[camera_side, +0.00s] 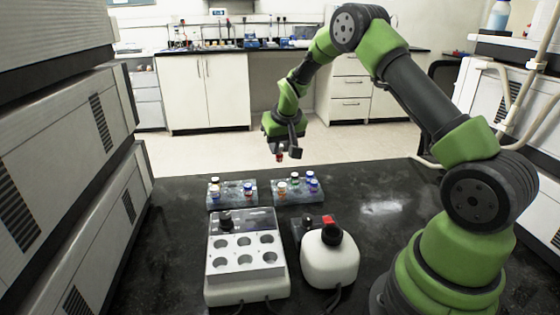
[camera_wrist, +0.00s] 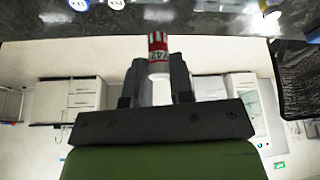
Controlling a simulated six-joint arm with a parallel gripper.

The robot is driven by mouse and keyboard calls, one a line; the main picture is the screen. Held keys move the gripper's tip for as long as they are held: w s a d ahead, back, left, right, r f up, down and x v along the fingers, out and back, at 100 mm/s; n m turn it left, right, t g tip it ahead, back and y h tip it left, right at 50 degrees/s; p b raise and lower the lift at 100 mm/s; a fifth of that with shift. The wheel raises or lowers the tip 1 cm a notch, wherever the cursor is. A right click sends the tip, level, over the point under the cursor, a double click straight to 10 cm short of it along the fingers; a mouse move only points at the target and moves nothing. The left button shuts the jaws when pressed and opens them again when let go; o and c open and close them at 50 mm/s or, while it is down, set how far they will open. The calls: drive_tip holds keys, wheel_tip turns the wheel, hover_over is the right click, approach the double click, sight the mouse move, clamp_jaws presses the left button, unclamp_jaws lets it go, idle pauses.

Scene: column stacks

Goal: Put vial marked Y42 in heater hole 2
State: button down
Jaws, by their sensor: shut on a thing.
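My gripper (camera_side: 280,152) hangs above the far part of the black bench, over the area behind the vial racks. It is shut on a vial (camera_wrist: 157,50) with a red and white label; "Y42" is partly readable on it in the wrist view. The vial also shows small and dark red under the gripper in the side view (camera_side: 280,155). The heater (camera_side: 245,272) stands at the front with several round holes in its silver top, and the holes I can see look empty. Hole numbers are not readable.
Two vial racks stand behind the heater: a left rack (camera_side: 240,201) and a right rack (camera_side: 298,195), both holding several vials. A white device with a black knob (camera_side: 329,265) stands right of the heater. Stacked grey instruments (camera_side: 60,130) line the left. The bench (camera_side: 385,207) is clear at right.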

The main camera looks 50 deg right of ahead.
drive_tip(key=s+a+r+m, duration=0.1)
drive_tip(key=s+a+m, duration=0.1)
drive_tip(key=a, duration=1)
drive_tip(key=m+g+h, duration=0.2)
drive_tip(key=m, duration=0.2)
hover_over(246, 238)
drive_tip(key=a, duration=0.1)
drive_tip(key=shift+s+a+f, duration=0.1)
drive_tip(key=shift+s+f, duration=0.1)
drive_tip(key=shift+f, duration=0.5)
drive_tip(key=shift+s+a+f, duration=0.1)
drive_tip(key=shift+s+f, duration=0.1)
drive_tip(key=shift+f, duration=0.45)
drive_tip(key=shift+f, duration=0.7)
drive_tip(key=shift+f, duration=0.35)
drive_tip(key=shift+f, duration=0.1)
drive_tip(key=c, duration=0.6)
unclamp_jaws()
